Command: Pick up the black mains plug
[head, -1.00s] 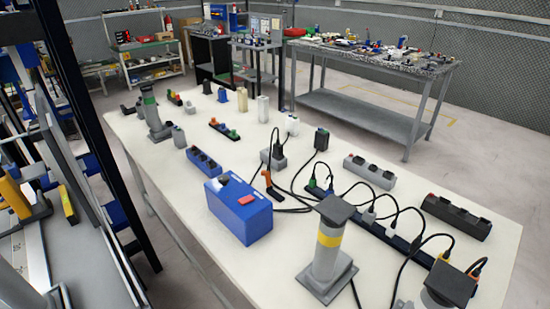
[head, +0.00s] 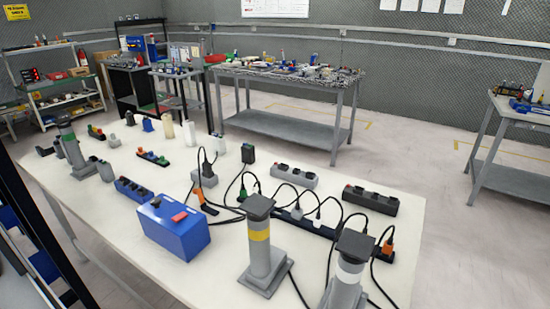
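Several plugs with black cables are on the white table (head: 110,215). A dark plug (head: 208,168) stands upright in a small grey socket block (head: 204,180) near the table's middle. A black box-shaped piece (head: 248,154) with a cable stands to its right; I cannot tell if it is a plug. Neither gripper is in view.
A blue box (head: 174,228) with a red top part stands at the front. A grey strip (head: 294,177) and a black strip (head: 370,200) lie behind.

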